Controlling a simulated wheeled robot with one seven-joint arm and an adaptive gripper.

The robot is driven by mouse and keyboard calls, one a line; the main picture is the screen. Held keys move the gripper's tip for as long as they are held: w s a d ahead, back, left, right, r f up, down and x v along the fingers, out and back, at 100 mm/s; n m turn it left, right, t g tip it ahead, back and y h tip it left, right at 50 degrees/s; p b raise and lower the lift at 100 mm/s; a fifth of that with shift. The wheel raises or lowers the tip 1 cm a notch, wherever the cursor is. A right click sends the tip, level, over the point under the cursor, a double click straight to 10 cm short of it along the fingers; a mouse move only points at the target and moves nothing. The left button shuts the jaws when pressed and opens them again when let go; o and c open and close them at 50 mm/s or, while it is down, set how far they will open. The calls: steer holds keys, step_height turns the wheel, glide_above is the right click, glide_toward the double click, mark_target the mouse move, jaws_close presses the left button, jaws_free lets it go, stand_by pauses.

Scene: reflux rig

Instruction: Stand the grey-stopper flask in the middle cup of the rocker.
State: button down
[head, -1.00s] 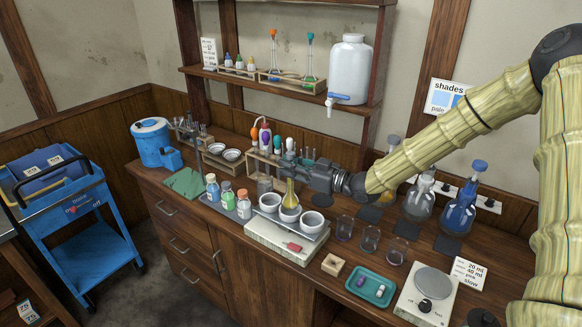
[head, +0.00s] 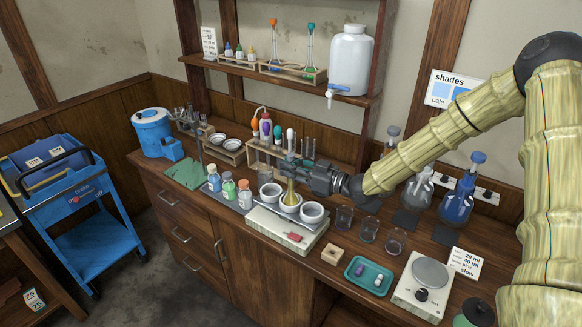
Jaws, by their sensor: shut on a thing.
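My gripper (head: 292,171) is shut on the neck of a flask with yellow-amber liquid (head: 290,196). The flask is upright, and its lower part is at the mouth of the middle cup (head: 290,208) of the rocker (head: 283,231). I cannot tell whether it touches the cup's floor. Its stopper is hard to make out behind the jaws. The rocker is a pale box with three white cups in a row and a red part on its front. The left cup (head: 269,196) and right cup (head: 312,214) look empty.
Small capped bottles (head: 229,192) stand left of the rocker, with a rack of coloured droppers (head: 265,150) behind. Several glass beakers (head: 369,229) stand to its right. A green tray (head: 357,286), a wooden block (head: 333,256) and a hotplate (head: 422,296) are in front right.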

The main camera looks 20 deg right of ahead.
steer(key=shift+f, duration=0.1)
steer(key=c, duration=1.4)
jaws_free()
steer(key=b+v, duration=0.3)
steer(key=v, duration=0.9)
steer(key=shift+r, duration=0.2)
